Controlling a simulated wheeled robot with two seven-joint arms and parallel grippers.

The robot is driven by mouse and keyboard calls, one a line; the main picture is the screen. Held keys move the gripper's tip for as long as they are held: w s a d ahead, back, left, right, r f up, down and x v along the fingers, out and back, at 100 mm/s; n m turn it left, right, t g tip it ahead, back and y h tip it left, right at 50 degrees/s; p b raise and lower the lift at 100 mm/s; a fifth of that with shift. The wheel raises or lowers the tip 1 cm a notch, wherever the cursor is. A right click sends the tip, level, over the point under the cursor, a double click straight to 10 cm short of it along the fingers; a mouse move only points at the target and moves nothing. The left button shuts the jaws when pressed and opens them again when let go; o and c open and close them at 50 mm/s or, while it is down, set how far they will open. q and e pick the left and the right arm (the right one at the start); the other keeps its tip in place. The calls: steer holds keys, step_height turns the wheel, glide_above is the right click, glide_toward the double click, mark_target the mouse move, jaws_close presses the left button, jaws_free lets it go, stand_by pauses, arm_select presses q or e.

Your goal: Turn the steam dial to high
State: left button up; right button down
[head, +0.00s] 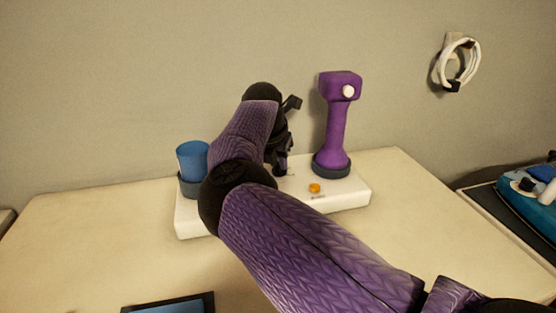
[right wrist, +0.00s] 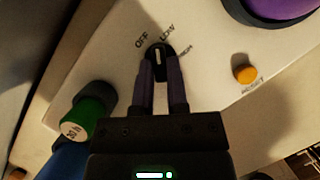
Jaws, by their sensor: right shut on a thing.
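The steam dial (right wrist: 158,48) is a small black knob with a white pointer line, on the white base (head: 335,201) of the steamer. The labels OFF, LOW and HIGH are printed around it. The white line points up in the right wrist view, roughly between OFF and LOW; its exact setting is hard to tell. My right gripper (right wrist: 162,68) is shut on the dial, a finger on each side. In the head view my right gripper (head: 279,168) is over the base, and my arm hides part of it; the dial cannot be made out there. My left gripper is out of view.
An orange button (head: 314,188) marked RESET sits right of the dial. The purple steamer (head: 338,125) stands upright at the base's right end, a blue container (head: 193,160) at its left. A white ring (head: 459,62) hangs on the wall.

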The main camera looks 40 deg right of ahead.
steer(key=shift+m, duration=0.3)
steer(key=shift+w+f+m+g+h+b, duration=0.1)
steer(key=shift+m+g+h+b, duration=0.35)
steer(key=shift+m, duration=0.75)
steer(key=shift+w+m+g+b, duration=0.1)
steer(key=shift+m+g+b, duration=0.35)
steer(key=shift+m+b, duration=0.5)
steer(key=shift+m+y, duration=0.25)
steer(key=shift+m, duration=0.2)
steer(key=c, duration=0.6)
jaws_free()
steer(key=shift+c, duration=0.2)
